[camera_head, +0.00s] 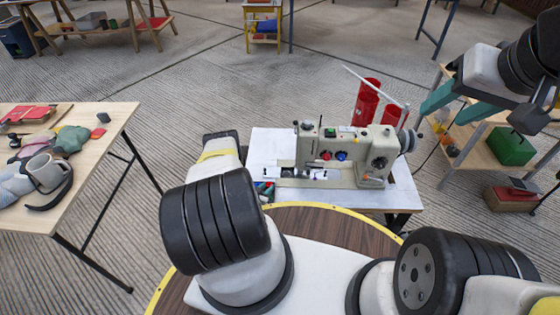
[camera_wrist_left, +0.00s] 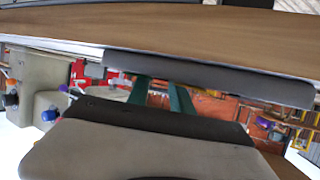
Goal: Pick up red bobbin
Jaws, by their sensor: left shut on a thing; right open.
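Two red bobbins, one a tall cone (camera_head: 367,101) and one partly hidden (camera_head: 390,116), stand behind the cream sewing machine (camera_head: 345,150) in the head view. My left arm reaches forward beside the machine's white table, and its gripper is hidden there. In the left wrist view my left gripper (camera_wrist_left: 160,92) shows two teal fingers, partly hidden by its dark body. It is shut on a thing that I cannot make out. A red patch (camera_wrist_left: 85,72) shows left of the fingers. My right gripper (camera_head: 446,112) is open and empty, right of the bobbins.
Small coloured items (camera_head: 265,188) lie at the white table's left edge. A wooden table (camera_head: 95,170) stands left, a shelf with a green box (camera_head: 511,147) right.

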